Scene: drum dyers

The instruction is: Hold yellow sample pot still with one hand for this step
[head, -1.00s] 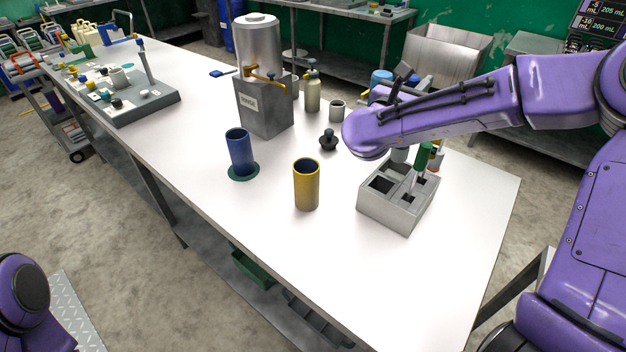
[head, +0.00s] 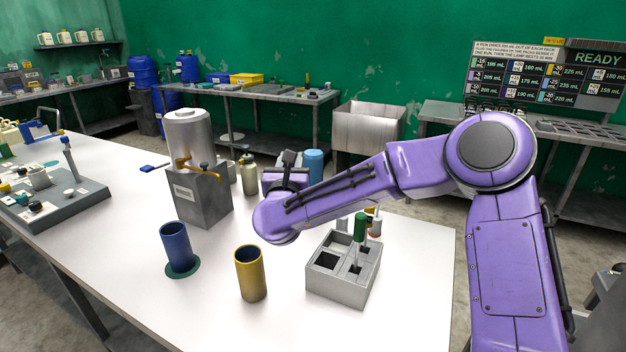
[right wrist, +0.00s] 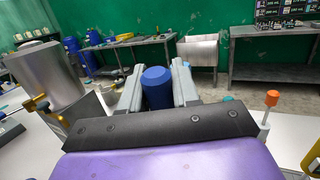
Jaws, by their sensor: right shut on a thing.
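A yellow open-topped pot (head: 250,273) stands upright on the white table in the head view, with no gripper touching it. My right arm reaches over the table behind and to the right of it. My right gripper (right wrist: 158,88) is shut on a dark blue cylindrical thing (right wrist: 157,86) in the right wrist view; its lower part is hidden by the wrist. In the head view my right gripper (head: 288,172) is mostly hidden behind my forearm. My left gripper is not in view.
A blue pot (head: 176,247) on a green disc stands left of the yellow pot. A grey compartment box (head: 343,285) with a green-handled tool is to its right. A steel tank (head: 190,133) on a grey block stands behind. The table front is clear.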

